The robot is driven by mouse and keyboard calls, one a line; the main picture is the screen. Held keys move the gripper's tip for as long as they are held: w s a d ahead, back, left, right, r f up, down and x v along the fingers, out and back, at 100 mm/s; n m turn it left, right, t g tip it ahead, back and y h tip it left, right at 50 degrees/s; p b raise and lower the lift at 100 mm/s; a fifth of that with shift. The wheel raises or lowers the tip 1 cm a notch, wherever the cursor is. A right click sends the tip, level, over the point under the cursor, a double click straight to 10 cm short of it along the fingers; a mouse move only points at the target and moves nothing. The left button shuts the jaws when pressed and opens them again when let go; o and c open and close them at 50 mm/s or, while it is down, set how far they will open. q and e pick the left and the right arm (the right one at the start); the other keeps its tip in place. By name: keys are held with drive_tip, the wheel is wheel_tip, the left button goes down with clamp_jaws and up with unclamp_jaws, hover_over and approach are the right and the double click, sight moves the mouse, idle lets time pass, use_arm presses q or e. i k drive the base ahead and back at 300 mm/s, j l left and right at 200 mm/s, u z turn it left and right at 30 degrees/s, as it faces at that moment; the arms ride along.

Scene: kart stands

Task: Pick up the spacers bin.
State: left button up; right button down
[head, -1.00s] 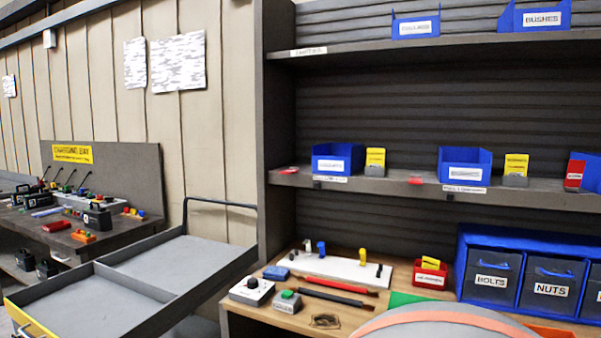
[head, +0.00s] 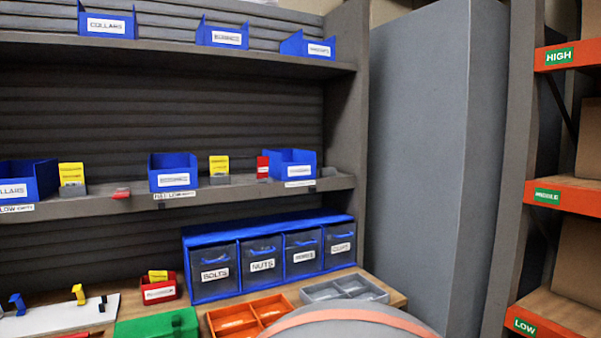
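I cannot clearly read the word spacers on any bin. Open blue bins stand on two dark shelves. On the upper shelf are a collars bin (head: 107,22), a bushings bin (head: 223,36) and a blue bin (head: 308,46) with a blurred label. On the lower shelf are another collars bin (head: 24,182), a blue bin (head: 173,174) with an unreadable label and a third blue bin (head: 291,164), also unreadable. Neither gripper is in view.
A blue drawer cabinet (head: 268,228), with bolts and nuts drawers, stands on the wooden bench. A red box (head: 158,289), green tray (head: 150,327), orange tray (head: 250,314) and grey tray (head: 345,288) are there too. A grey panel (head: 420,150) and orange rack (head: 568,193) stand right.

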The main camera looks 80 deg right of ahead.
sight(284, 164)
drive_tip(key=z, duration=2.6)
